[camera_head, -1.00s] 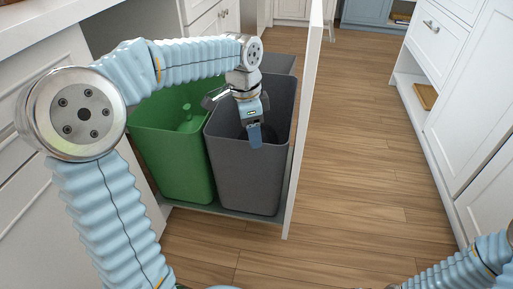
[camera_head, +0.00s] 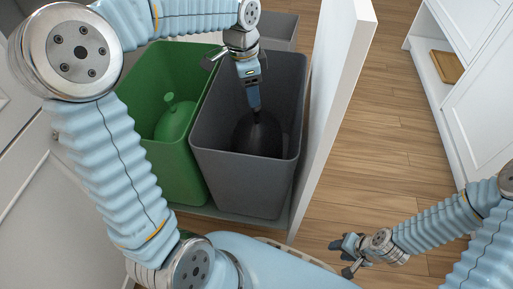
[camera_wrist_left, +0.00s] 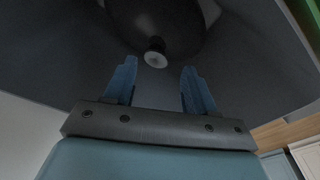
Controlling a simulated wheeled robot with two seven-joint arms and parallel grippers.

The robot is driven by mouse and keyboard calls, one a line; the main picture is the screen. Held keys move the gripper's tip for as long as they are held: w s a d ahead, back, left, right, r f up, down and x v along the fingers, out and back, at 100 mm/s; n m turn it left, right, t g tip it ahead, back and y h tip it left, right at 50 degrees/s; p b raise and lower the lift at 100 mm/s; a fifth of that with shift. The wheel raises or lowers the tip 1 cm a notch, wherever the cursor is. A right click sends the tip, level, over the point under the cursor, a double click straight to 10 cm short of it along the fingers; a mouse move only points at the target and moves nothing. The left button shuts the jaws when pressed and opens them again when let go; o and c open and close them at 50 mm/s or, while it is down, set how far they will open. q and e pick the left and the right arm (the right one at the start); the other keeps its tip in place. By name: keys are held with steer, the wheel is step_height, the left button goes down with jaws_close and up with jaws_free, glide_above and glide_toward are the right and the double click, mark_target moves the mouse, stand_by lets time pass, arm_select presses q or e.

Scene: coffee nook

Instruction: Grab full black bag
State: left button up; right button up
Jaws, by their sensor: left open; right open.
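The black bag (camera_head: 259,133) lies inside the grey bin (camera_head: 240,185), low between its walls. In the left wrist view the black bag (camera_wrist_left: 158,22) is a dark rounded shape with a pale round knot end (camera_wrist_left: 155,59) pointing toward my gripper. My left gripper (camera_head: 254,100) reaches down into the grey bin from above. Its two blue fingers (camera_wrist_left: 160,82) are apart, with the knot end just beyond and between their tips; nothing is held. My right gripper (camera_head: 345,252) is open and empty, low at the right over the floor.
A green bin (camera_head: 180,172) with a green bag (camera_head: 176,120) stands left of the grey bin. A white cabinet panel (camera_head: 335,100) rises close on the right. Wooden floor (camera_head: 390,130) is free beyond it, up to white cabinets.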

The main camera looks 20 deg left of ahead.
mark_target(258, 114)
arm_select(q)
steer(key=f, duration=0.4)
steer(key=shift+w+d+b, duration=0.1)
steer(key=shift+d+b, duration=0.1)
steer(key=shift+b, duration=0.1)
steer(key=f, duration=0.2)
steer(key=d+f+b, duration=0.1)
steer(key=f, duration=0.2)
steer(key=shift+w+f, duration=0.1)
steer(key=shift+w, duration=0.1)
jaws_close()
stand_by(0.8)
